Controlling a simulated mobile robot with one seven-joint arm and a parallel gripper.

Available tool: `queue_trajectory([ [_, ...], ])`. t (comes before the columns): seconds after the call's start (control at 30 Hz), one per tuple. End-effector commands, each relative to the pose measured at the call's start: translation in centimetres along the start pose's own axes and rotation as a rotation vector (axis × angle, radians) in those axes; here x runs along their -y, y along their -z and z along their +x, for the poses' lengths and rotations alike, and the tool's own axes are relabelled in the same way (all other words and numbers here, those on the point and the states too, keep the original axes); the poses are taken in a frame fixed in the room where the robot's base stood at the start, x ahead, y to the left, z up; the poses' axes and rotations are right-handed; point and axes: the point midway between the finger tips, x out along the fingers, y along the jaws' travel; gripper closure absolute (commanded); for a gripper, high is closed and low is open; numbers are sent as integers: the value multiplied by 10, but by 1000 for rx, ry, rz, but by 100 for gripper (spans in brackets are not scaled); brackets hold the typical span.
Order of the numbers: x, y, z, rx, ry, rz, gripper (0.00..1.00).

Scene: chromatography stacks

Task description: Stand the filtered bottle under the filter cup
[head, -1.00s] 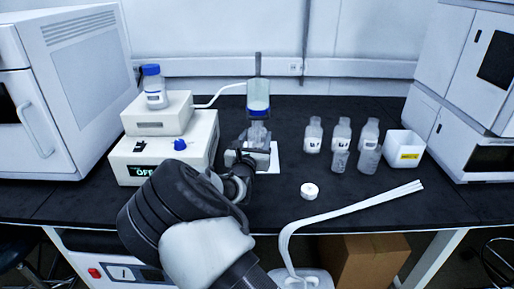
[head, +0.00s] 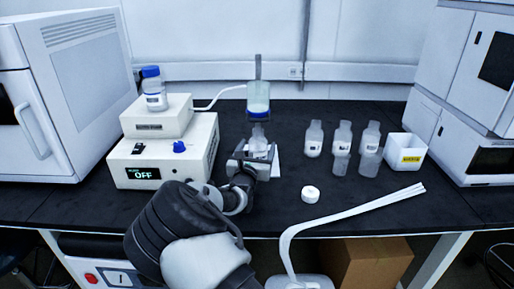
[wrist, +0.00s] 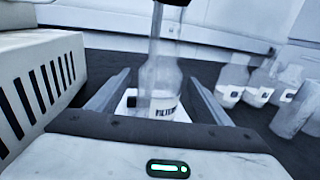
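The filtered bottle (head: 258,143) is clear glass and upright, directly below the filter cup (head: 258,95), with its neck close under the cup. Whether neck and cup touch I cannot tell. The cup has blue and white bands and hangs on a dark holder. In the wrist view the bottle (wrist: 166,92) shows a label starting "FILTE". My gripper (head: 252,162) is at the near side of the bottle. In the wrist view my gripper (wrist: 160,88) has its fingers spread on both sides of the bottle, with gaps visible. The bottle's base is partly hidden by my gripper.
A white pump box (head: 165,155) reading OFF stands close on the left, with a blue-capped bottle (head: 153,88) on top. Several bottles (head: 342,140) and a white bin (head: 405,148) stand right. A white cap (head: 310,194) lies in front on the black bench.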

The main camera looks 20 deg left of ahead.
Motion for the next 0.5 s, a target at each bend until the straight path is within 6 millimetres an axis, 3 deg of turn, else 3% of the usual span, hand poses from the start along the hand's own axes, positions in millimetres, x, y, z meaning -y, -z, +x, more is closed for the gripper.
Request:
queue_trajectory([
  [0.33, 0, -6, -1, 1, 0, 0, 28],
  [0.5, -1, -6, -28, -4, -1, -1, 28],
])
